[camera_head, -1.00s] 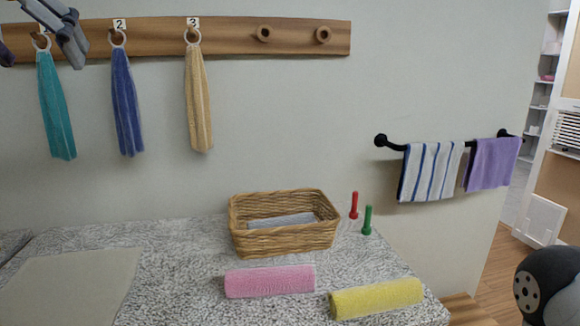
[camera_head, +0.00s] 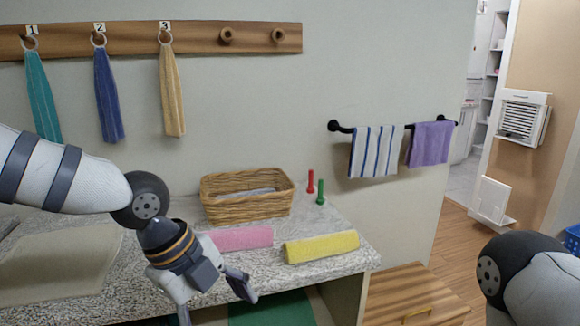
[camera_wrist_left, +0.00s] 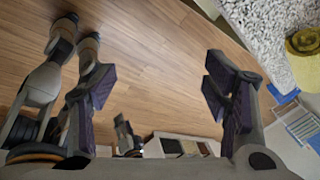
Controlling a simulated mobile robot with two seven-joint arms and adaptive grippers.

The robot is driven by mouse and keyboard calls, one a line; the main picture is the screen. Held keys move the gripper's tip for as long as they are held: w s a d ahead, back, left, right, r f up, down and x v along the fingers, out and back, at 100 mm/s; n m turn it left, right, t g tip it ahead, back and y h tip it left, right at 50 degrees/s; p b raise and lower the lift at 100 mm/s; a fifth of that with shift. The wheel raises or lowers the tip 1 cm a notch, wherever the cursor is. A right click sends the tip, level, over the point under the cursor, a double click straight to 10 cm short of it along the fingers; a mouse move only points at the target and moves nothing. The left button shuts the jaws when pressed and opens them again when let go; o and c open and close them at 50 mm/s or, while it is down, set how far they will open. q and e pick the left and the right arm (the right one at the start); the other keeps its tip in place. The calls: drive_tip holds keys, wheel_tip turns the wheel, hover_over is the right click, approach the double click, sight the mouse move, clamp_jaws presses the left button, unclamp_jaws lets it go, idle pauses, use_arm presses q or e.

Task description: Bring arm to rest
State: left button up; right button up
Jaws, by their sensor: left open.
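My left gripper (camera_head: 216,304) hangs low in front of the counter's front edge, pointing down, with its fingers spread and nothing between them. In the left wrist view the fingers of my left gripper (camera_wrist_left: 158,88) stand wide apart over the wooden floor (camera_wrist_left: 165,60). My left arm (camera_head: 70,180) comes in from the left edge and bends down at the wrist, hiding part of the counter. Only a rounded upper part of my right arm (camera_head: 525,275) shows at the lower right; its gripper is out of the head view.
Close behind the left gripper, the counter (camera_head: 330,225) holds a pink rolled towel (camera_head: 243,238), a yellow rolled towel (camera_head: 320,247) and a wicker basket (camera_head: 245,207). Towels hang from the wall rack (camera_head: 195,37) and the black rail (camera_head: 342,128). A wooden drawer unit (camera_head: 415,290) stands right of the counter.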

use_arm(q)
drive_tip(key=s+d+f+n+g, duration=0.1)
drive_tip(key=s+f+n+g, duration=0.2)
drive_tip(key=s+f+n, duration=1.35)
drive_tip(key=s+a+f+n+y, duration=0.3)
drive_tip(key=s+a+f+n, duration=0.6)
drive_tip(key=s+a, duration=0.3)
drive_tip(key=shift+s+a+y, duration=0.3)
drive_tip(key=shift+s+y, duration=0.1)
drive_tip(key=shift+s, duration=0.85)
